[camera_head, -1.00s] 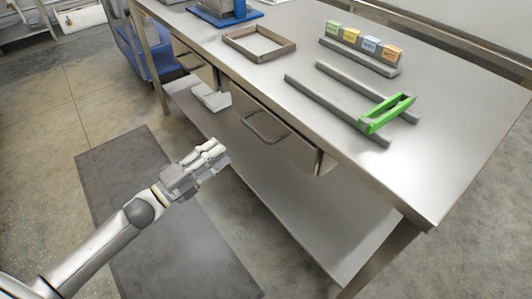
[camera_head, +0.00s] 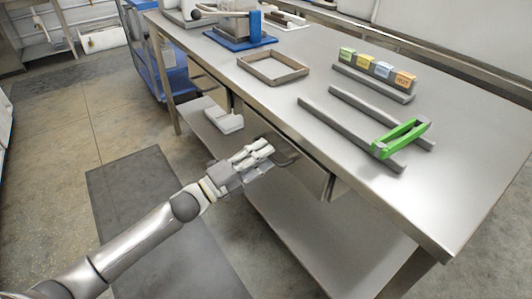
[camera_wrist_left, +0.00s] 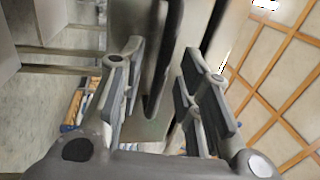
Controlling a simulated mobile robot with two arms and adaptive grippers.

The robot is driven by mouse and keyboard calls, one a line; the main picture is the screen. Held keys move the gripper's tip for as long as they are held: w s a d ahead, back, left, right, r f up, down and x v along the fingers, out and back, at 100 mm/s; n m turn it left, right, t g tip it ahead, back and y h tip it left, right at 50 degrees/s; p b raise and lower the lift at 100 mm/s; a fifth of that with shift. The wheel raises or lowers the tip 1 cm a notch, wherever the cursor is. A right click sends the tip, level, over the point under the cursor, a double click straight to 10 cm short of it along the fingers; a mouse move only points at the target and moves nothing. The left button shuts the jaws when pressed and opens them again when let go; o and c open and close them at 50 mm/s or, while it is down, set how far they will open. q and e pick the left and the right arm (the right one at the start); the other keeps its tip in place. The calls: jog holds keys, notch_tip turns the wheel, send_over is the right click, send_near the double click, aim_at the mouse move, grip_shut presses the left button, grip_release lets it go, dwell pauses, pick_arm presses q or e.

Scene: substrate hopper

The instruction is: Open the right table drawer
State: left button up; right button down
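The right table drawer (camera_head: 312,172) is a steel front under the table top, and it looks shut or nearly so. Its bar handle (camera_head: 287,156) is partly hidden behind my left gripper (camera_head: 258,160) in the head view. In the left wrist view the dark handle bar (camera_wrist_left: 167,60) runs lengthwise between the two fingers of my left gripper (camera_wrist_left: 165,95). The fingers are open, with a gap on each side of the bar. Whether a finger touches the drawer front cannot be told. My right gripper is not in view.
The steel table (camera_head: 440,190) carries a green-handled frame on two rails (camera_head: 402,138), a row of coloured blocks (camera_head: 375,66), a rectangular frame (camera_head: 273,68) and a blue-based device (camera_head: 240,36). A lower shelf (camera_head: 310,230) runs beneath. A dark mat (camera_head: 150,200) lies on the floor.

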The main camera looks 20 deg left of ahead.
pick_arm(q)
jog(key=shift+w+d+r, duration=0.1)
jog(key=shift+w+d, duration=0.3)
jog(key=shift+w, duration=0.1)
jog(key=shift+c, duration=0.2)
grip_shut()
